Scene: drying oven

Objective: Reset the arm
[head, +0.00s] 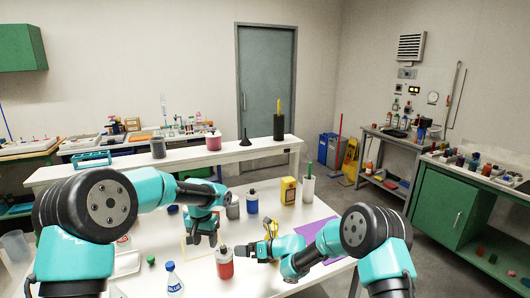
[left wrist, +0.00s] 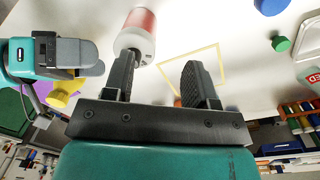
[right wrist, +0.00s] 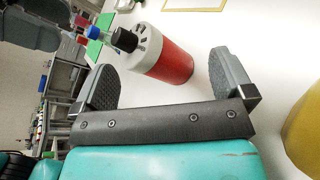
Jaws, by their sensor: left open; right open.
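My left gripper (head: 203,240) hangs open and empty above the white table, left of the table's middle. In the left wrist view its two fingers (left wrist: 160,78) stand apart. My right gripper (head: 246,252) is open to its right, low over the table near a red bottle (head: 225,267) with a grey cap. In the right wrist view the red bottle (right wrist: 168,60) shows beyond and between the open fingers (right wrist: 165,80); I cannot tell if they touch it. A yellow square outline (left wrist: 218,58) lies on the table below the left gripper.
A blue-capped bottle (head: 252,203), a yellow container (head: 288,191) and a white holder (head: 308,189) stand toward the back. A purple mat (head: 312,230) lies right. A raised shelf (head: 120,165) runs behind.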

